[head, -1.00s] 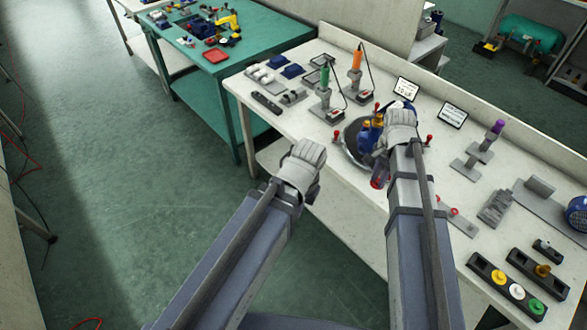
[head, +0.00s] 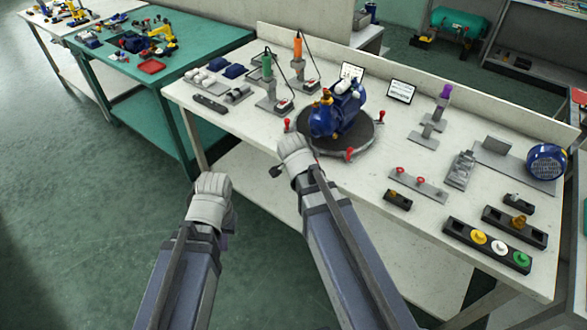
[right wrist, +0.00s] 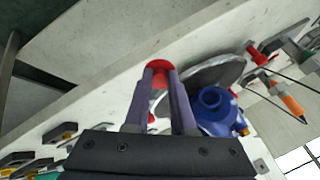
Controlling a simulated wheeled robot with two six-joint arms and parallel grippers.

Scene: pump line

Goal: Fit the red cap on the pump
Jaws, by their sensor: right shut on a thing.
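The blue pump (head: 340,108) stands on a round dark turntable (head: 362,143) with red knobs, in the middle of the white bench. In the right wrist view the pump (right wrist: 215,112) shows a round open port facing the camera. My right gripper (right wrist: 160,72) is shut on the red cap (right wrist: 158,65), which sits between its purple fingertips, apart from the pump and beside the turntable. In the head view the right gripper (head: 292,150) is by the bench's front edge, its fingers mostly hidden. My left gripper (head: 212,188) is in front of the bench; its fingers are hidden.
A dark rack (head: 455,230) with yellow, white and green caps is at the front right. A plate with red-topped pins (head: 420,186) lies right of the turntable. Green and orange tools on stands (head: 267,85) are behind left. Two small display panels (head: 401,91) stand at the back.

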